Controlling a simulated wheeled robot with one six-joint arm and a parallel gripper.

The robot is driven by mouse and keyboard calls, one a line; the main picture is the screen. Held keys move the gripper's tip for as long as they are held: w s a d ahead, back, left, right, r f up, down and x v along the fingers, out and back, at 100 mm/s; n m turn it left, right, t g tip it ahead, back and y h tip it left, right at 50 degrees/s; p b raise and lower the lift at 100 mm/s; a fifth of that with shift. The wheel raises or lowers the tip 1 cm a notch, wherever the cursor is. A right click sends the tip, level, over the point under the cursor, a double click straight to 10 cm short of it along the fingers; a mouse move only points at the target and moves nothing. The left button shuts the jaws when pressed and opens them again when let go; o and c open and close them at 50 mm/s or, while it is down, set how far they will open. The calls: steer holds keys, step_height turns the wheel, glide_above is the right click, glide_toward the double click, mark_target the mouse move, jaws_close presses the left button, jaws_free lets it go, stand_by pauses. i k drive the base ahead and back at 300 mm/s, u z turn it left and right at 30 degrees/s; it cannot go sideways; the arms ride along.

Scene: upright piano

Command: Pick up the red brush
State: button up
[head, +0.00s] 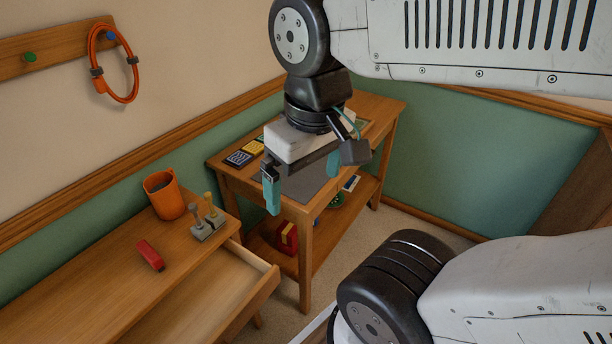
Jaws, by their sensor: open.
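A small red object (150,255), which looks like the red brush, lies on the wooden desk top (85,290), left of the open drawer. Its bristles cannot be made out. My gripper (302,190) is open with teal fingers pointing down and nothing visible between them. It appears in front of the small side table, well to the right of the red object and higher in the picture. My gripper hides part of the table top.
An orange cup (164,195) and a grey holder with two handles (207,220) stand behind the red object. The drawer (215,300) is pulled out. The side table (232,172) holds several flat items; a red box (286,238) sits on its lower shelf.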

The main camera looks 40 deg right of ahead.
mark_target(145, 250)
steer(key=z, duration=2.95)
steer(key=k, duration=1.7)
steer(key=u, duration=1.65)
